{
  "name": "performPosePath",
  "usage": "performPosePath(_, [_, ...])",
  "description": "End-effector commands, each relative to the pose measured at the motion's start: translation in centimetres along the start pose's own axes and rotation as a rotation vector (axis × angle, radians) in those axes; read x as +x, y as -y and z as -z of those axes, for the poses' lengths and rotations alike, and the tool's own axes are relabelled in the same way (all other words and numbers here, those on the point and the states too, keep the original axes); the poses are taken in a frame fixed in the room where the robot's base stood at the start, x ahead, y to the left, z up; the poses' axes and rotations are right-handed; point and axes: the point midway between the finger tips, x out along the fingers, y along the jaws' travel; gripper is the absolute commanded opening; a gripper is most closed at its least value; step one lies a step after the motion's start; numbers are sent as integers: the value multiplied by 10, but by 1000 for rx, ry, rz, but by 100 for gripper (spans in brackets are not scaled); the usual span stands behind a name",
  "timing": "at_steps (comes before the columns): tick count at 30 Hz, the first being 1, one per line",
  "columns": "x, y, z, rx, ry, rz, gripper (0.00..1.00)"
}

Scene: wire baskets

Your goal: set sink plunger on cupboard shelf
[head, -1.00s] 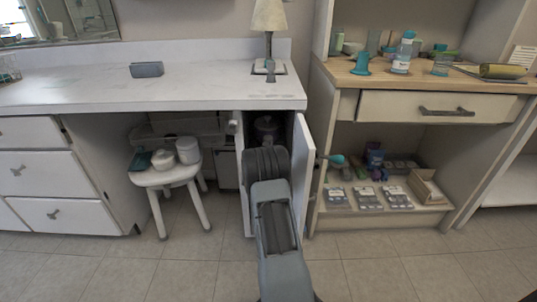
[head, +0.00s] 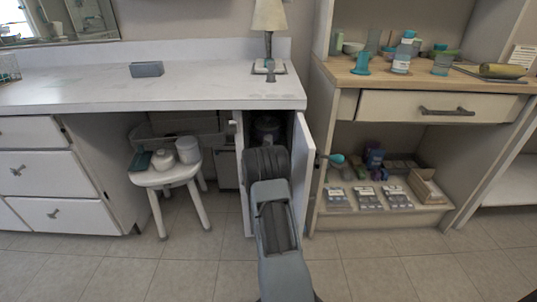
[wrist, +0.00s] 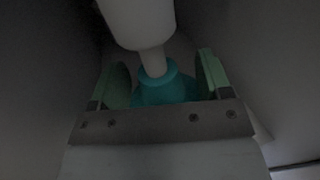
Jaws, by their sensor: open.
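The sink plunger appears in the wrist view as a teal cup (wrist: 165,92) with a thick pale handle (wrist: 138,22) narrowing to a thin neck. My gripper (wrist: 163,80) is open, with one green finger on each side of the teal cup. Gaps show beside the cup, mainly on the right. The surface under the plunger is hidden. In the head view my arm reaches into the open, dark cupboard (head: 227,157) under the white counter, hiding the gripper and this plunger.
The open cupboard door (head: 303,172) stands close to the right of my arm. A white stool (head: 167,178) with small containers is on the left. A shelf unit (head: 345,78) on the right holds a teal plunger-shaped item (head: 362,63) and bottles. The floor in front is clear.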

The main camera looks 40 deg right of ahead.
Motion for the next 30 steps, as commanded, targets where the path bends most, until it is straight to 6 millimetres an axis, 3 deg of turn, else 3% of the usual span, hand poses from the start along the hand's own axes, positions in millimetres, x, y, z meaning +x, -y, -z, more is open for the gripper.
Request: performPosePath(30, [-36,0,-1,1,1,0,71])
